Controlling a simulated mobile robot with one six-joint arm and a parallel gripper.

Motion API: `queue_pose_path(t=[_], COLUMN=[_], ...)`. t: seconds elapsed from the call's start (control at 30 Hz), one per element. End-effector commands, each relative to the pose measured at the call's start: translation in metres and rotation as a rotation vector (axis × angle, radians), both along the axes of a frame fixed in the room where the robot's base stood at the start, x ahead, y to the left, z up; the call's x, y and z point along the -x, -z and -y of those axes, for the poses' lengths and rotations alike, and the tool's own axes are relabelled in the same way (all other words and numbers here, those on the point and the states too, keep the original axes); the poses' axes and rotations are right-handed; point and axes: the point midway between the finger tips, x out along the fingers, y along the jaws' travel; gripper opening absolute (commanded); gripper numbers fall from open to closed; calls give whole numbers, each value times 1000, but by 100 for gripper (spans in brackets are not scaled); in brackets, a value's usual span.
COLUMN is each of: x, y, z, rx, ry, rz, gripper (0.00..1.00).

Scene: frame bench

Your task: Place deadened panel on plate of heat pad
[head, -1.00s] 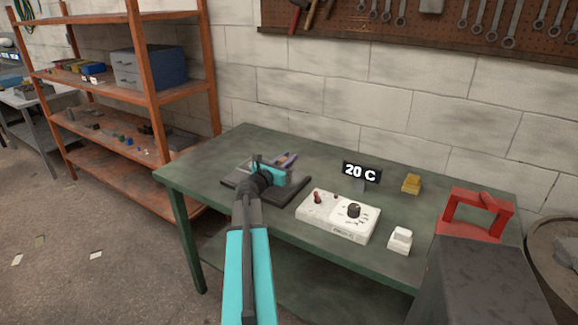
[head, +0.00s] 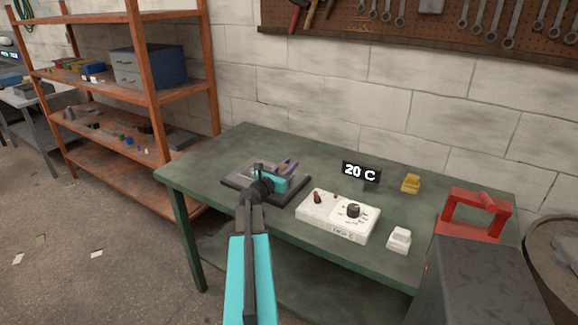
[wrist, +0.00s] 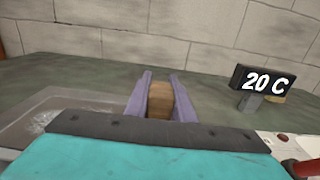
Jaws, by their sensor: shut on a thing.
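My gripper (head: 288,164) is low over the dark heat pad (head: 291,194) at the left of the green bench. In the wrist view its purple fingers (wrist: 160,98) are shut on a brown, block-like piece (wrist: 160,103), which I take for the deadened panel; only its narrow face shows. My cyan gripper body hides the piece in the head view. The pad's grey plate with a raised rim shows at the left of the wrist view (wrist: 22,122). I cannot tell whether the piece touches the plate.
A white control box (head: 338,217) with a knob and red switch stands right of the pad. Behind it is a "20 C" display (head: 360,173). A yellow block (head: 411,183), a white item (head: 399,240) and a red frame (head: 478,212) stand farther right. The bench's back left is clear.

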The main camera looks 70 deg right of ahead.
Motion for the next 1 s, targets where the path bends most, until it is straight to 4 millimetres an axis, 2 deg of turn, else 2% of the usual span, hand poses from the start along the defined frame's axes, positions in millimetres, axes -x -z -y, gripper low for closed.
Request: queue_pose_path(t=[0.1,0.13,0.23,0.73,1.0], x=[0,0,0,-1,-6], y=[3,3,2,-1,1], z=[0,0,0,-1,-25], rx=[1,0,0,0,-1], ry=[0,0,0,-1,-3], rz=[1,0,0,0,1], gripper=[0,25,40,40,40])
